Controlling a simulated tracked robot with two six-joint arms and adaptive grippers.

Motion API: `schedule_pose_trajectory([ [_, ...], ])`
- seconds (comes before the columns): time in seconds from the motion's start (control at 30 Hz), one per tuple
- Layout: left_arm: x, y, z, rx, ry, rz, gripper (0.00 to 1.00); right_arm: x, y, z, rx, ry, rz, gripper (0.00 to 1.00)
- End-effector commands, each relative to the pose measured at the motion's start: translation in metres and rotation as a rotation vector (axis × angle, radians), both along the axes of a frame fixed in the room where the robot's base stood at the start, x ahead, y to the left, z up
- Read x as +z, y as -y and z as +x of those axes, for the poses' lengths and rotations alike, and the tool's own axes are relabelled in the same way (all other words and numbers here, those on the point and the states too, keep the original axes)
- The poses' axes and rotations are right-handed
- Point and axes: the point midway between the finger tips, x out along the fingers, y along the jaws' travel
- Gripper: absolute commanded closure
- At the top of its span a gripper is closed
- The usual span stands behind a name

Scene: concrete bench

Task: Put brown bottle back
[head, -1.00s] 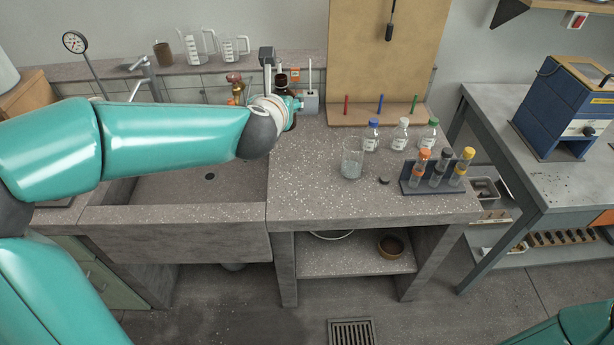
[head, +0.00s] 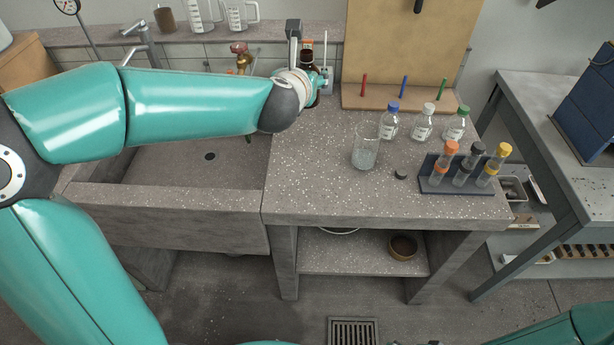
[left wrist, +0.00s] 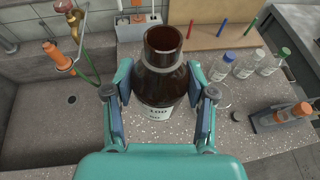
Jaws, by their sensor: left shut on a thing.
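The brown bottle (left wrist: 161,82) is upright between the fingers of my left gripper (left wrist: 158,92) in the left wrist view. Both fingers press on its sides, and its open mouth and a white label show. In the head view the bottle (head: 306,55) is partly hidden behind my left wrist, at the back of the bench next to the sink. Whether its base touches the bench cannot be told. A small dark cap (head: 400,174) lies on the bench. My right gripper is not visible; only part of my right arm shows at bottom right.
A glass beaker (head: 365,150) stands on the bench. Bottles with blue (head: 390,124), white (head: 424,122) and green (head: 457,122) caps stand behind a blue rack (head: 440,186) of tubes. The sink (head: 190,205) lies left. The bench front (head: 320,195) is clear.

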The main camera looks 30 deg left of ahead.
Motion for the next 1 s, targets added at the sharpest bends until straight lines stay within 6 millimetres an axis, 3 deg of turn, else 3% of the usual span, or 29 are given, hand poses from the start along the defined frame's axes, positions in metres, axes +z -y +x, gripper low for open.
schedule_pose_trajectory([
  [0.03, -0.013, -0.001, 0.000, 0.002, 0.001, 0.000, 0.91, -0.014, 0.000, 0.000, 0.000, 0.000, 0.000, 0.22],
  [0.37, -0.048, -0.007, -0.003, 0.014, -0.003, 0.003, 0.91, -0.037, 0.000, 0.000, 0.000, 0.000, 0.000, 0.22],
  [0.8, -0.158, -0.008, -0.004, 0.014, -0.006, 0.003, 0.91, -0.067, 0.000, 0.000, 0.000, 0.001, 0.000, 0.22],
  [1.0, -0.182, -0.008, -0.004, 0.015, -0.002, 0.002, 0.91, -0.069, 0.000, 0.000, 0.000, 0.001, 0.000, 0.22],
])
